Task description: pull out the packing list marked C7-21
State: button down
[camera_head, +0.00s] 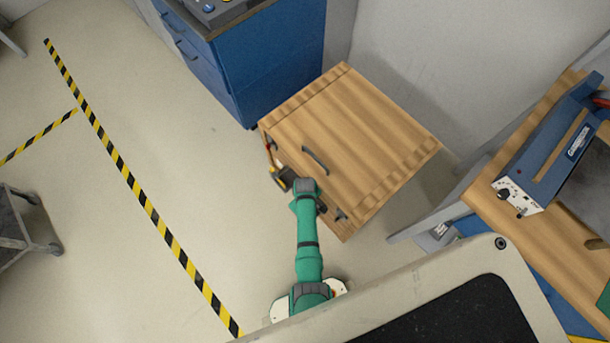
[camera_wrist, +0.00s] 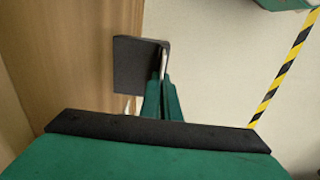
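A brown wooden covered cart (camera_head: 350,125) stands in the middle of the head view, with a dark curved handle on its top. My gripper (camera_head: 283,181) is at the cart's left side, low by its edge. Small red and yellow items show at that edge just above my gripper, too small to identify. No marking C7-21 can be read and I cannot pick out the packing list. In the wrist view, my gripper's dark pad (camera_wrist: 140,66) is beside the brown wooden surface. A thin pale edge shows by the fingers; I cannot tell whether it is held.
A blue drawer cabinet (camera_head: 265,65) stands behind the cart. A wooden bench (camera_head: 545,235) with a blue-and-white device (camera_head: 545,150) is at the right. A grey trolley (camera_head: 22,225) is at the far left. The floor between, crossed by yellow-black tape (camera_head: 150,205), is clear.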

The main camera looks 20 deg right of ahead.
jog(key=shift+r, duration=1.2)
jog(key=shift+r, duration=0.3)
jog(key=shift+r, duration=0.95)
jog(key=shift+r, duration=0.35)
jog(key=shift+r, duration=0.6)
jog(key=shift+r, duration=0.35)
jog(key=shift+r, duration=0.2)
